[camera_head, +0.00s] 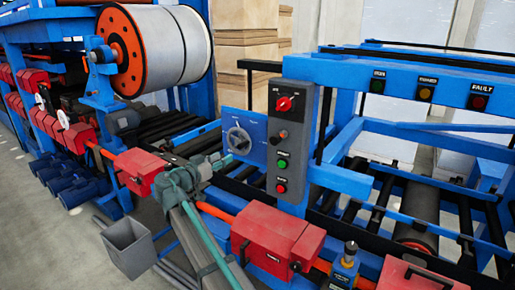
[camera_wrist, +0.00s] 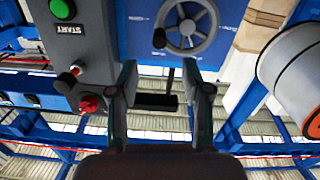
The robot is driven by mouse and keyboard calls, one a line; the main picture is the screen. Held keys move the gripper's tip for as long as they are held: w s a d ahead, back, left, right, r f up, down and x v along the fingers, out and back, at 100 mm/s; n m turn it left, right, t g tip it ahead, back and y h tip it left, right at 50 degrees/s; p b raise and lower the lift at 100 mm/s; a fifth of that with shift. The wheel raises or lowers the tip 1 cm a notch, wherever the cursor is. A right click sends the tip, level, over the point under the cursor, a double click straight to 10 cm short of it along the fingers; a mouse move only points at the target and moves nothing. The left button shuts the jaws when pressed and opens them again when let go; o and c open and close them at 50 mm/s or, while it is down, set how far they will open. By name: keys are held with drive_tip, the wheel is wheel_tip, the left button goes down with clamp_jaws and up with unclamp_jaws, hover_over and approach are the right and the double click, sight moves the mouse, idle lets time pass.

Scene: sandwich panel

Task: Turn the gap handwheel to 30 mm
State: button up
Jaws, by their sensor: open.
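The gap handwheel (camera_head: 238,139) is a grey spoked wheel on a blue panel (camera_head: 257,127), left of a grey control box. In the wrist view the handwheel (camera_wrist: 187,27) is at the top, partly cut off by the frame edge. A small dark knob (camera_wrist: 159,38) shows at its lower left. My gripper (camera_wrist: 160,72) is open, its two dark fingers pointing toward the panel. The wheel lies beyond the fingertips, above and slightly right, and is not between them. No scale reading is legible.
The grey control box (camera_head: 291,150) carries a red rotary switch (camera_head: 284,103) and several buttons; in the wrist view it is close to the left finger. A black bar end (camera_wrist: 156,102) shows between the fingers. A large white roll (camera_wrist: 300,70) is at right.

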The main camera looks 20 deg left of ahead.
sight(239, 146)
drive_tip(key=p+x, duration=0.1)
drive_tip(key=x, duration=0.2)
drive_tip(key=p+x, duration=0.1)
drive_tip(key=x, duration=0.2)
drive_tip(key=r+p+x, duration=0.1)
drive_tip(key=x, duration=0.3)
drive_tip(key=shift+p, duration=0.4)
drive_tip(key=shift+w+d+f, duration=0.1)
drive_tip(key=shift+w+d, duration=0.1)
drive_tip(key=shift+w, duration=0.45)
clamp_jaws()
